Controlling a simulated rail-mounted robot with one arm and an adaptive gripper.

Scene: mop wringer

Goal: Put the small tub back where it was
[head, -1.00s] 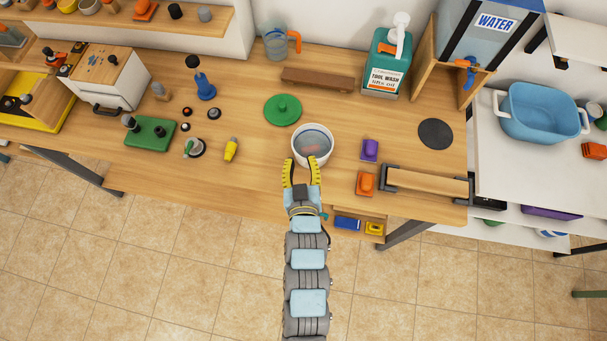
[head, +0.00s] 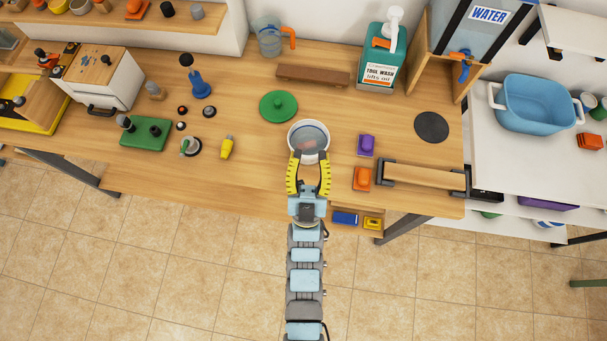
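The small tub (head: 291,141) is a round white container with greyish, water-like contents, upright on the wooden bench in the head view. My gripper (head: 309,155) is at its near side, with yellow-and-black fingers spread apart. The fingertips overlap the tub's near wall in the picture; whether they touch it I cannot tell. The gripper looks open, with nothing clearly clamped between the fingers. A bare dark round pad (head: 432,127) lies on the bench to the right.
A green lidded disc (head: 278,106) lies behind left of the tub. Purple (head: 366,146) and orange (head: 362,179) blocks stand to its right, near a wooden bar (head: 425,177). A soap bottle (head: 381,62) and brown block (head: 313,77) are behind. A blue basin (head: 540,106) is far right.

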